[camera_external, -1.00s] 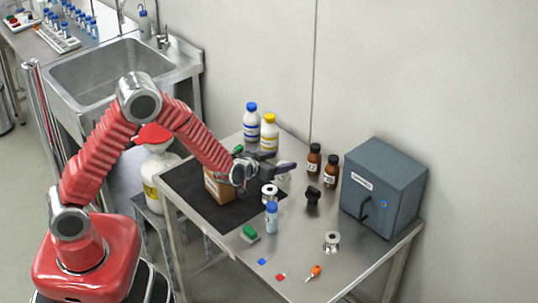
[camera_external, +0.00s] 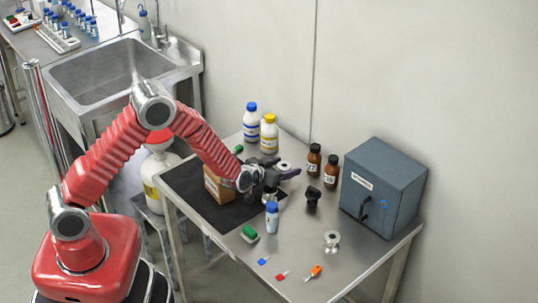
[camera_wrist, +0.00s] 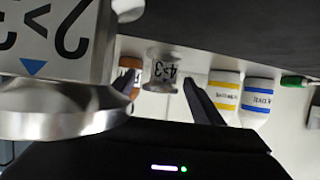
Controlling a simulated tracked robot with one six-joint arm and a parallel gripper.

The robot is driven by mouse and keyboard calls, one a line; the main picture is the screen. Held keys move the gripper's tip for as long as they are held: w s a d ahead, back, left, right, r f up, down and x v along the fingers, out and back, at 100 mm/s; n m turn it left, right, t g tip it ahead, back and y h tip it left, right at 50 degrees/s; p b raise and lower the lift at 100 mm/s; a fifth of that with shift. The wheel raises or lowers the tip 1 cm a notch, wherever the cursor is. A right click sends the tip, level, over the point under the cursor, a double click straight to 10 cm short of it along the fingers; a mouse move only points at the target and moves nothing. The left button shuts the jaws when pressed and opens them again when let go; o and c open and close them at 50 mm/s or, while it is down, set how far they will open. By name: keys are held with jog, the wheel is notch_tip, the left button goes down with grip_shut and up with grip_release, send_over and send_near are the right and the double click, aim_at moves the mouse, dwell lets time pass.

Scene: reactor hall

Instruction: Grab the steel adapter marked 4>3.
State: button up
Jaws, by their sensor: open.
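The steel adapter marked 4>3 (camera_wrist: 163,71) is a small spool shape with a pale label. In the wrist view it shows between the two fingertips of my gripper (camera_wrist: 160,80), with a gap to the right finger. I cannot tell how deep it lies between them. In the external view my gripper (camera_external: 287,164) is open, low over the table, and the adapter (camera_external: 285,167) is partly hidden at its fingers. A second adapter (camera_wrist: 55,40), labelled with a 2, looms large and close at the left of the wrist view.
A blue-capped bottle (camera_external: 272,218) stands in front of my gripper, a black part (camera_external: 313,198) to its right. Brown bottles (camera_external: 314,159), white bottles (camera_external: 269,134) and a cardboard box (camera_external: 217,186) are around it. Another steel adapter (camera_external: 332,241) stands nearer the front.

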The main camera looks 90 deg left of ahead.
aim_at(284, 165)
jog(key=shift+c, duration=0.5)
jog(key=c, duration=1.2)
jog(key=shift+r, duration=0.1)
notch_tip(284, 165, up, 10)
jog(key=shift+f, duration=0.1)
